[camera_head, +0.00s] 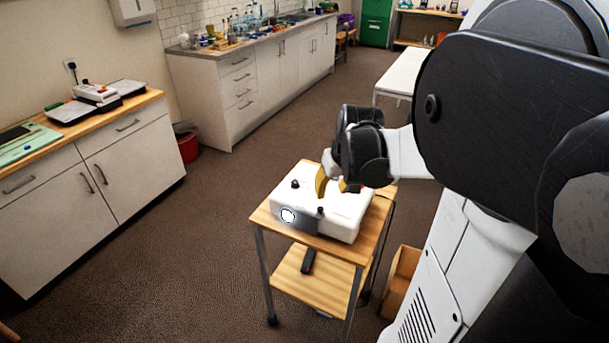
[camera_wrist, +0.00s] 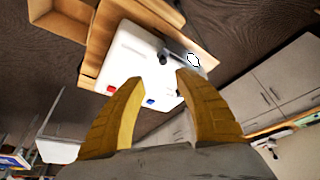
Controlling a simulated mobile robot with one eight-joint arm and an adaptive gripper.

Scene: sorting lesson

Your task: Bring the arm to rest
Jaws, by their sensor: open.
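My gripper (camera_head: 337,184) hangs above the back part of a white device (camera_head: 338,211), its yellow fingers pointing down. In the wrist view the two fingers (camera_wrist: 161,82) stand apart with nothing held between them. The white device shows beyond the fingertips, with a red and a blue patch on it and a dark panel on one side (camera_wrist: 180,56). My arm reaches in from the right of the head view. I cannot tell from these views how much gap lies between the fingertips and the device.
The device sits on a small wooden trolley (camera_head: 264,219) with a lower shelf (camera_head: 322,287). A wooden box (camera_head: 398,283) stands at its right. Cabinets (camera_head: 132,172) line the left, a white table (camera_head: 403,72) stands behind, and a red bin (camera_head: 187,147) is near the cabinets. Open floor surrounds the trolley's left.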

